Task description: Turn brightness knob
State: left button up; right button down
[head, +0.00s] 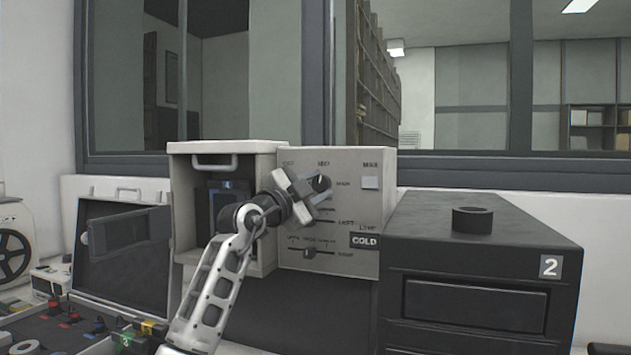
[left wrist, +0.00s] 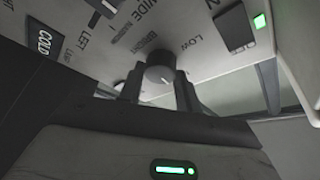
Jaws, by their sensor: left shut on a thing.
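The knob (head: 321,183) is small, round and dark, on the upper part of a pale control panel (head: 345,205). My left gripper (head: 311,190) reaches up to it from the lower left and partly hides it. In the left wrist view the round knob (left wrist: 160,67) sits between the two dark fingers of my left gripper (left wrist: 160,88), which are shut on it. The lettering beside it looks like "BRIGHT" and "LOW", partly blurred. My right gripper is not in view.
Sliders (head: 310,252) and a "COLD" label (head: 365,241) are lower on the panel. A dark cabinet marked 2 (head: 480,260) stands at the right. An open pale box (head: 183,225) adjoins the panel at the left. An open case (head: 122,255) lies farther left.

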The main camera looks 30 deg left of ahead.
pick_arm(q)
jog(key=shift+r+m+g+h+p, duration=0.35)
jog(key=shift+m+g+p, duration=0.15)
jog(key=shift+m+p, duration=0.45)
jog(key=shift+m+g+p, duration=0.3)
jog(key=shift+m+p, duration=0.45)
jog(key=shift+m, duration=0.3)
jog(key=shift+m+g+h+p, duration=0.3)
jog(key=shift+m+p, duration=0.3)
jog(key=shift+m, duration=0.4)
jog(key=shift+m+g+p, duration=0.3)
jog(key=shift+m+g, duration=0.3)
jog(key=shift+m, duration=0.6)
jog(key=m+g+y, duration=0.1)
jog(key=m, duration=0.3)
jog(key=shift+m+g+y, duration=0.3)
jog(key=shift+g+y, duration=0.05)
jog(key=shift+g, duration=0.05)
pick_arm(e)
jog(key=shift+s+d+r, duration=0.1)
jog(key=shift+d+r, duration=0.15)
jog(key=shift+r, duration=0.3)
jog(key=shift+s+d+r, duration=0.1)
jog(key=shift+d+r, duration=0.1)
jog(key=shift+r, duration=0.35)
pick_arm(q)
jog(key=o, duration=1)
